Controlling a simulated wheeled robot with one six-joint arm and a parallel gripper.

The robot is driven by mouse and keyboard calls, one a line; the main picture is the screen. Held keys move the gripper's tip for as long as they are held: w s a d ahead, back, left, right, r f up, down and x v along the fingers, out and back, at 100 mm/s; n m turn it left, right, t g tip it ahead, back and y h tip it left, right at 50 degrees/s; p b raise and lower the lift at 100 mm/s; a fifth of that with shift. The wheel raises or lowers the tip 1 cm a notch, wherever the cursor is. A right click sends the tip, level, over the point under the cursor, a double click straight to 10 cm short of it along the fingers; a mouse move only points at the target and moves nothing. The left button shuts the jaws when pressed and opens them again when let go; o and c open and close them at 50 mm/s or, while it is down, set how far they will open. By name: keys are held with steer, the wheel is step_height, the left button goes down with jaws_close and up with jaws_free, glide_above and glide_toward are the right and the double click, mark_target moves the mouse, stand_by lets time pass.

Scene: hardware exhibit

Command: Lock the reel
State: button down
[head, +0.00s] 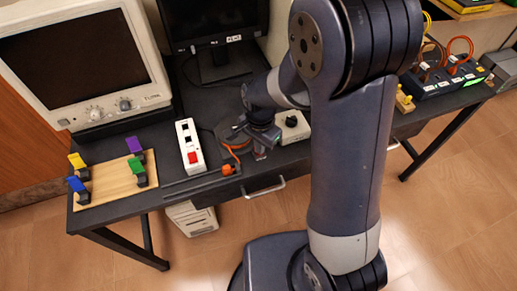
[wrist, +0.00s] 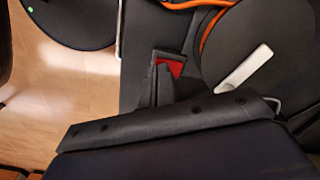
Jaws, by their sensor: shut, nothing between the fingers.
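The reel is a dark round disc with orange cable around its edge; it shows at the right of the wrist view (wrist: 225,50). A pale grey lever (wrist: 245,68) lies slanted across its face. In the head view the reel (head: 228,130) sits on the black table, partly hidden behind my wrist, with orange cable (head: 237,149) at its front. My gripper (head: 262,153) is over the table by the reel's right front side. In the wrist view its fingers (wrist: 160,72) are together and empty, left of the reel's disc and apart from the lever. A red patch shows beside the fingertips; I cannot tell what it is.
A white power strip (head: 190,146) with a red switch stands left of the reel. A grey box with a black knob (head: 292,127) is close on the right. A wooden board with coloured clips (head: 110,182), monitors and a cabled box (head: 445,75) stand farther away.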

steer(key=shift+f, duration=0.3)
steer(key=shift+r, duration=0.1)
steer(key=shift+r+p, duration=2.55)
steer(key=shift+r, duration=0.95)
steer(key=shift+f, duration=0.15)
